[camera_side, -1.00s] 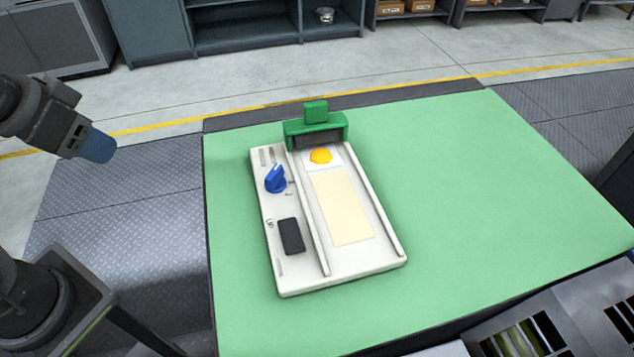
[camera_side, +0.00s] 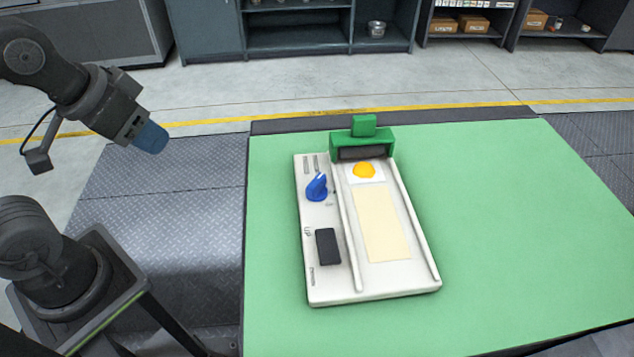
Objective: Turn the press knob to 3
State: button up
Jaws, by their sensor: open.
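The press (camera_side: 350,282) is a pale flat unit lying on the green table. Its blue knob (camera_side: 317,187) is on the upper left of the panel, with a light pointer line on it. The marks around the knob are too small to read, so I cannot tell its setting. My gripper (camera_side: 151,139), with blue fingers, hangs in the air left of the table, well apart from the knob. It is open and nothing shows between its fingers.
A green block with a handle (camera_side: 363,138) stands across the press's far end. Just before it are a yellow blob (camera_side: 364,170) on white and a cream strip (camera_side: 382,224). A black pad (camera_side: 328,247) sits below the knob. The green table (camera_side: 510,230) is clear to the right.

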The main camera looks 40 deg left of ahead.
jog(key=shift+g+h, duration=0.3)
jog(key=shift+g, duration=0.4)
jog(key=w+d+r, duration=0.1)
jog(key=w+r, duration=0.1)
jog(key=w+d+r, duration=0.2)
jog(key=shift+d, duration=0.25)
jog(key=shift+c, duration=0.3)
notch_tip(320, 180, up, 3)
jog(key=n+g, duration=0.1)
jog(key=g, duration=0.3)
send_over(314, 183)
notch_tip(314, 183, down, 13)
jog(key=shift+f, duration=0.15)
grip_shut()
